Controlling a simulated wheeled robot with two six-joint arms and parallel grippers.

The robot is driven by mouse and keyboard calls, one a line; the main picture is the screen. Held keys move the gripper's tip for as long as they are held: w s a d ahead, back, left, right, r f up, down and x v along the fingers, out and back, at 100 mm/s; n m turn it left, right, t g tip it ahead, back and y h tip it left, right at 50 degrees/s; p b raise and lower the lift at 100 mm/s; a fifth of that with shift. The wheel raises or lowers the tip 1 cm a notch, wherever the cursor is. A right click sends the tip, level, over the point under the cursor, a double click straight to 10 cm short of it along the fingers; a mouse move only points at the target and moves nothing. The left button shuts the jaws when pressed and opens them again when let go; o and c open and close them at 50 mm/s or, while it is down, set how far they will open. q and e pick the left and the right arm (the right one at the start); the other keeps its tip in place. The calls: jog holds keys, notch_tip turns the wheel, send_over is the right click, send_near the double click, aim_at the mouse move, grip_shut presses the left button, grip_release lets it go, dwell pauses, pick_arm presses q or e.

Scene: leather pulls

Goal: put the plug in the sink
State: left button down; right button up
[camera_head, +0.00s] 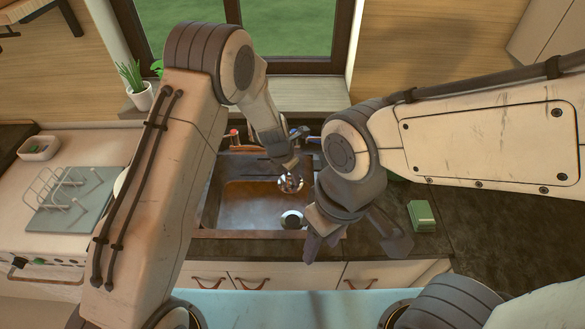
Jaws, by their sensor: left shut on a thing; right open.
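The sink (209,215) is a dark-rimmed basin in the counter under the window, with a brownish inside. A pale ring with a dark centre, which looks like the drain (291,219), shows at its lower right. My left gripper (291,168) is over the right part of the sink, shut on a small round shiny thing that looks like the plug (291,184). The plug appears above the drain in the picture; its height over the basin floor is hard to tell. My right gripper (352,240) is open and empty, near the sink's front right corner.
Taps (235,138) stand behind the sink, close to my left gripper. A green sponge stack (422,215) lies on the dark counter at right. A dish rack (68,190) stands at left, and a potted plant (141,94) on the sill. Drawers with leather pulls (209,283) are below.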

pick_arm(q)
jog(key=shift+d+f+b, duration=0.1)
jog(key=shift+f+b, duration=0.4)
jog(key=shift+f, duration=0.05)
notch_tip(320, 180, down, 21)
jog(key=b, duration=2.3)
jog(key=shift+d, duration=0.1)
jog(key=shift+f, duration=0.3)
jog(key=shift+c, duration=2)
grip_release()
jog(key=v, duration=1)
jog(key=shift+r+p, duration=0.25)
jog(key=shift+p, duration=0.2)
jog(key=shift+r, duration=0.1)
